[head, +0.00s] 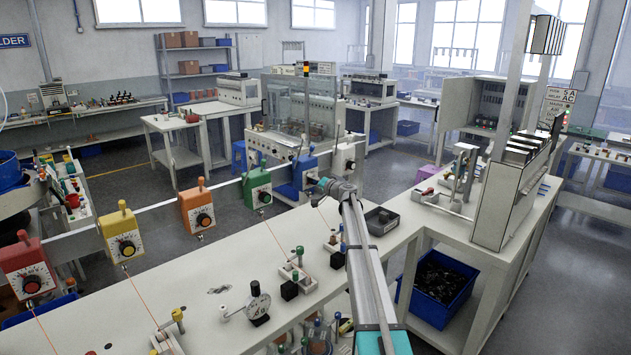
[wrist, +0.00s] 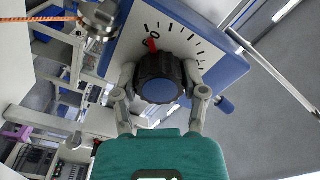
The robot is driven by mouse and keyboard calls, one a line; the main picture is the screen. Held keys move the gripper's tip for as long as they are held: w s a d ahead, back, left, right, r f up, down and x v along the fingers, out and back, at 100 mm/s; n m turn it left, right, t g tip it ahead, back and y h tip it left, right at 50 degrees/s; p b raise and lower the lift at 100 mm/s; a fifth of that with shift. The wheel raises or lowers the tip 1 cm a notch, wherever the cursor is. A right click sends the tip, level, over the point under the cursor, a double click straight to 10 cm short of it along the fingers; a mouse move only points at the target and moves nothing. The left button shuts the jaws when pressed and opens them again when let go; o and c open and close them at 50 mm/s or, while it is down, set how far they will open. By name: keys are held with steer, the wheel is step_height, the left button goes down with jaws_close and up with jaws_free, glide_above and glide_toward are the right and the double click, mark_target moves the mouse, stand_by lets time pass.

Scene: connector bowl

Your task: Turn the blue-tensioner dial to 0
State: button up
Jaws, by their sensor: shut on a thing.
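The blue tensioner (head: 297,172) stands on the rail beyond the bench in the head view, with my arm reaching toward it. Its white dial plate (wrist: 205,72) and black dial with a blue centre (wrist: 162,92) fill the upper middle of the wrist view. My gripper (wrist: 160,76) is shut on the dial, one finger on each side. The dial's red pointer (wrist: 152,45) points up and slightly left, at or very near a numeral that looks like 0 at one end of the scale. In the head view my gripper (head: 318,184) partly covers the tensioner's right side.
Green (head: 257,188), orange (head: 198,206), yellow (head: 122,234) and red (head: 29,268) tensioners line the rail to the left. A white one (head: 345,157) stands to the right. A black tray (head: 381,220) and a dial gauge (head: 257,305) are on the bench.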

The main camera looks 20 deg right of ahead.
steer(key=shift+w+d, duration=0.1)
steer(key=shift+d, duration=0.05)
stand_by(0.3)
steer(key=o, duration=1)
steer(key=shift+o, duration=0.7)
steer(key=v, duration=1.2)
